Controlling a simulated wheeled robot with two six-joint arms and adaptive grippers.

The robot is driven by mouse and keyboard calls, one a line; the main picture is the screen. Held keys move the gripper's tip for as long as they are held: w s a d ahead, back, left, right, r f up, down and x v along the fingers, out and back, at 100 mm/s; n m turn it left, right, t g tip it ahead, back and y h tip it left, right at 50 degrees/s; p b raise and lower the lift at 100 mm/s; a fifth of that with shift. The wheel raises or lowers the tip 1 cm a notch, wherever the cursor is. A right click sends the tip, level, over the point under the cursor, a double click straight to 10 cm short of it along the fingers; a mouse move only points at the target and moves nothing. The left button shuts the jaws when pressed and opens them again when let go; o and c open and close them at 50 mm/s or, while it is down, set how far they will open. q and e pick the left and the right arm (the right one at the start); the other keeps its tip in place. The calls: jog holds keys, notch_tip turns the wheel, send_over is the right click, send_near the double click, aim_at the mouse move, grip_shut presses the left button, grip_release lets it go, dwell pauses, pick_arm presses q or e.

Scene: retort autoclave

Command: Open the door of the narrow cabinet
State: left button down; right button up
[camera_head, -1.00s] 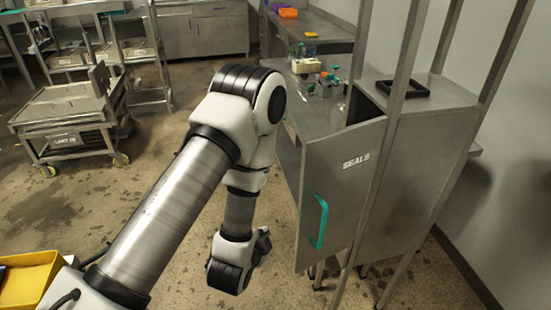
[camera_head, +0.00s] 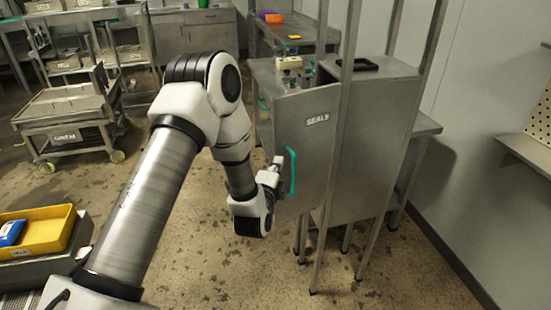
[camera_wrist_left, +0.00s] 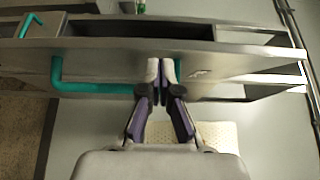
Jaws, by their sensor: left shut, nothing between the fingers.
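The narrow cabinet (camera_head: 375,130) stands right of centre in the head view. Its grey door (camera_head: 312,160), marked SEALS, stands partly open, with a dark gap behind its upper edge. A teal vertical bar handle (camera_head: 292,172) is on the door's left part. My left gripper (camera_head: 277,162) is beside the handle, shut and empty. In the left wrist view the closed fingers (camera_wrist_left: 161,70) point at the door face (camera_wrist_left: 215,65), near one end of the teal handle (camera_wrist_left: 100,89). Whether they touch the door or handle cannot be told. My right gripper is not in view.
A metal post (camera_head: 332,150) stands close in front of the cabinet. A workbench (camera_head: 265,75) with small items is behind the door. A cart (camera_head: 70,115) stands at left, and a yellow bin (camera_head: 45,232) at lower left. The floor in front is open.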

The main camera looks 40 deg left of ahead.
pick_arm(q)
jog(key=shift+a+r, duration=0.15)
jog(key=shift+a, duration=0.2)
jog(key=shift+w, duration=0.1)
jog(key=shift+w, duration=0.1)
